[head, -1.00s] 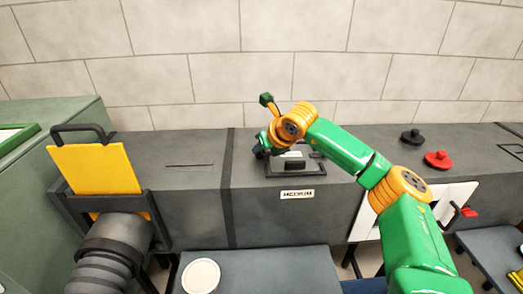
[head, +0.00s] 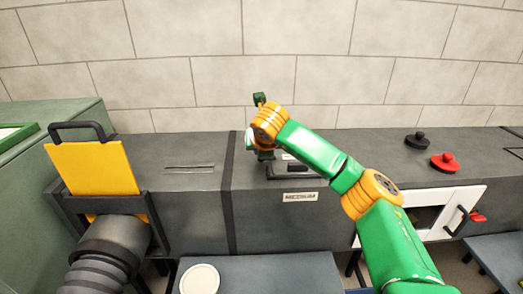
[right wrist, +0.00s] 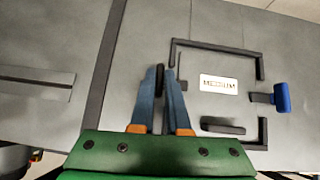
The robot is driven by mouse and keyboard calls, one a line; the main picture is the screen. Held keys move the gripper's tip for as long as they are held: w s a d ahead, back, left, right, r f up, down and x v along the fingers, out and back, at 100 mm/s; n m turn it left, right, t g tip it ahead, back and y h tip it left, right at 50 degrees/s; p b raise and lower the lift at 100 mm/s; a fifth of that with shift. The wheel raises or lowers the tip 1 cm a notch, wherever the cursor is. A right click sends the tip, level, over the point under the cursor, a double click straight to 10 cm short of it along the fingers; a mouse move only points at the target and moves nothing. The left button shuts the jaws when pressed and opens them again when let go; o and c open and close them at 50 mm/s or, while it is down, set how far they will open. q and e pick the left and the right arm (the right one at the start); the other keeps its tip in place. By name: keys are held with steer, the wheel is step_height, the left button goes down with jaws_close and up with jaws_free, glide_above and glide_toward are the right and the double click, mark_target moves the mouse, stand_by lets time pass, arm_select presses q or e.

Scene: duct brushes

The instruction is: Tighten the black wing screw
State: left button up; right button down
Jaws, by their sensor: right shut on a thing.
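My right gripper (right wrist: 160,75) is shut on a thin black piece, the black wing screw (right wrist: 157,95), at the left side of the black frame (right wrist: 215,47) on the grey duct. The blue-grey fingers cover most of the screw, so its turn angle and how deep it sits are hidden. A blue wing screw (right wrist: 282,97) sticks out at the frame's right side. In the head view, the right gripper (head: 262,155) is at the left end of the frame (head: 295,176), mostly hidden by my wrist. My left gripper is out of view.
A yellow plate (head: 95,168) with a black handle stands in a slot at the left, above a grey hose (head: 100,262). Black (head: 415,140) and red (head: 445,161) knobbed discs lie on the duct at right. A white-framed opening (head: 470,195) is on the front. A white disc (head: 200,279) lies on the lower table.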

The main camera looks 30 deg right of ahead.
steer(key=shift+r, duration=0.1)
steer(key=c, duration=0.9)
jaws_free()
steer(key=shift+s+a+r, duration=0.1)
steer(key=shift+s, duration=0.05)
steer(key=b+v, duration=0.2)
steer(key=v, duration=0.4)
steer(key=shift+s+a+r, duration=0.1)
steer(key=shift+s+r, duration=0.1)
